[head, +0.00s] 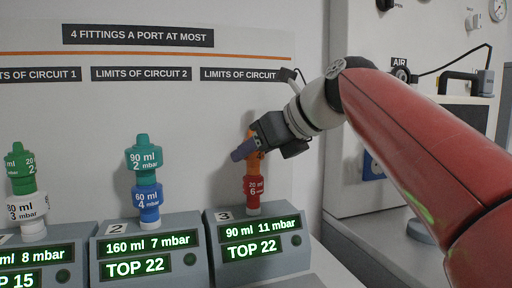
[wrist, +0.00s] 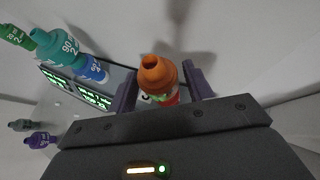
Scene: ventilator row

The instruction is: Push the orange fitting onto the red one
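The orange fitting (head: 252,160) stands upright on top of the red fitting (head: 253,188), on the port of unit 3 (head: 258,240). The red one shows "20" and "6"; the unit's screen reads 90 ml 11 mbar, TOP 22. My gripper (head: 244,151) is at the orange fitting's height and hides part of it. In the wrist view the orange fitting (wrist: 157,76) is between my two fingers, with a narrow gap on each side, so the gripper looks open. A bit of red (wrist: 172,98) shows below it.
Unit 2 (head: 150,250), left, carries a teal fitting (head: 144,158) on a blue one (head: 147,203). Further left, a green fitting (head: 20,170) stands on a white one (head: 28,208). The wall board (head: 240,50) is close behind. A purple fitting (wrist: 40,140) shows at lower left in the wrist view.

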